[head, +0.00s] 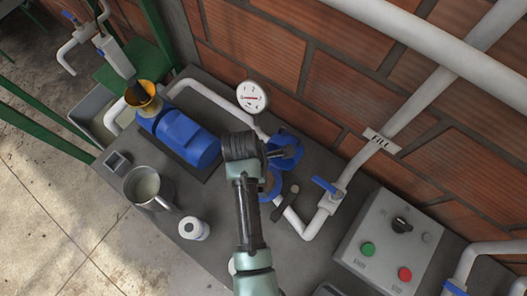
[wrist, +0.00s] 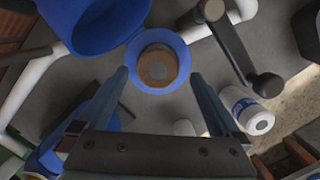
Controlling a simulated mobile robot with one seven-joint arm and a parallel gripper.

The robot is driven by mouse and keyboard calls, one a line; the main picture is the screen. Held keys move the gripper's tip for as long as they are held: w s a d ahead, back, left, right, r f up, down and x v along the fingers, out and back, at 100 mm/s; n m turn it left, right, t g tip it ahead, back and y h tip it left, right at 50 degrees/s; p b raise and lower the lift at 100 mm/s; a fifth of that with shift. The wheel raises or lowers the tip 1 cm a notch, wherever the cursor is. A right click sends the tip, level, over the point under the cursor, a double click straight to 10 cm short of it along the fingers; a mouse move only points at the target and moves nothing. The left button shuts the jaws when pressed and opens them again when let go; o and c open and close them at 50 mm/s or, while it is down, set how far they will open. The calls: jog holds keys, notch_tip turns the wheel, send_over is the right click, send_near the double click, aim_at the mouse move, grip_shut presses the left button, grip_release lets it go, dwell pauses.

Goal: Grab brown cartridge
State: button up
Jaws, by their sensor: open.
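The brown cartridge (wrist: 157,66) shows end-on in the wrist view, as a round brown disc with a paler rim. It sits inside a blue round housing (wrist: 157,36), whose collar surrounds it. My gripper (wrist: 158,76) is open, with one finger on each side of the housing and nothing held. I cannot tell whether the fingers touch the collar.
A larger blue cup (wrist: 100,22) lies close to the housing. A dark wrench-like handle (wrist: 238,50) and a white bottle (wrist: 252,116) are at right in the wrist view. In the head view, a blue motor (head: 185,138), gauge (head: 252,97), metal mug (head: 145,186) and control box (head: 386,242) stand around.

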jog(key=shift+w+d+f+p, duration=0.1)
jog(key=shift+d+f+p, duration=0.1)
jog(key=shift+f, duration=0.9)
jog(key=shift+w+d+f+p, duration=0.1)
jog(key=shift+f+p, duration=0.05)
jog(key=shift+f, duration=0.9)
jog(key=shift+c, duration=0.2)
grip_shut()
